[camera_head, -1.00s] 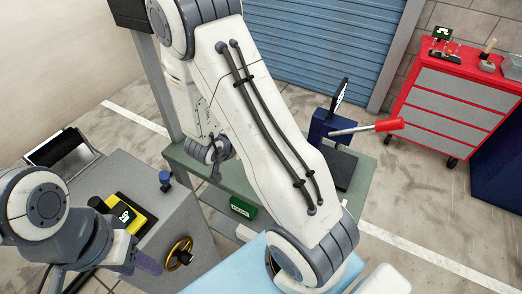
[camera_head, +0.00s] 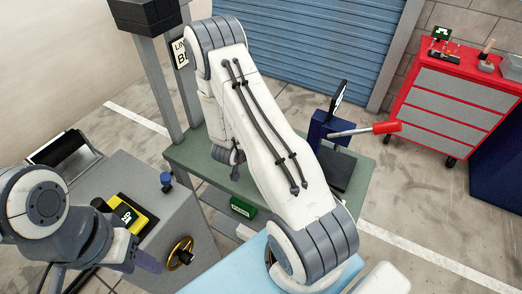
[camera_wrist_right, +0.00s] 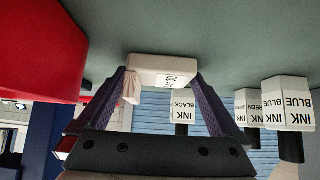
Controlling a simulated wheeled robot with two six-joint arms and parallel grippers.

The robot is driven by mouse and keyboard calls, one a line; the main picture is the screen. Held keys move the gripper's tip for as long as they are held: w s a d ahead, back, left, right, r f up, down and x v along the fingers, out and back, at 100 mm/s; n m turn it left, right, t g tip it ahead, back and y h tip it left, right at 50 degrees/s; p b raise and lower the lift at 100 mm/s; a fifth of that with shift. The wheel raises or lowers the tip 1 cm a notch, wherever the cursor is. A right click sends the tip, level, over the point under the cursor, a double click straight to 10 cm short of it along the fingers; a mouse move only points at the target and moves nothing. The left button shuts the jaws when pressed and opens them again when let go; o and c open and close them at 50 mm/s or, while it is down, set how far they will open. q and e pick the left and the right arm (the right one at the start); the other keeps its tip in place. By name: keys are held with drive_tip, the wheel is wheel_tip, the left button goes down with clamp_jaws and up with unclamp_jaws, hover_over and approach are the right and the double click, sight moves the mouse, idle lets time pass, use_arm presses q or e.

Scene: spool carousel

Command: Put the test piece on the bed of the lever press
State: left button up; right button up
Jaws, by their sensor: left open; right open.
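The lever press (camera_head: 320,131) stands at the right end of the green bench in the head view. It has a dark blue frame, a steel lever with a red grip, and a dark flat bed (camera_head: 343,170). In the right wrist view, which is upside down, a white block with small dark print (camera_wrist_right: 163,69), apparently the test piece, sits on the green surface. My right gripper (camera_wrist_right: 160,88) is open, its purple fingers on either side of the block; contact is unclear. In the head view my arm hides that spot. My left gripper (camera_head: 138,262) is open, away at lower left.
Several ink boxes (camera_wrist_right: 287,103) stand beyond the block, and a large red object (camera_wrist_right: 40,50) is close at left in the wrist view. A grey machine with a yellow handwheel (camera_head: 180,252) stands near my left arm. A red tool cabinet (camera_head: 455,95) is at right.

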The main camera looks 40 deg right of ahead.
drive_tip(key=c, duration=1.2)
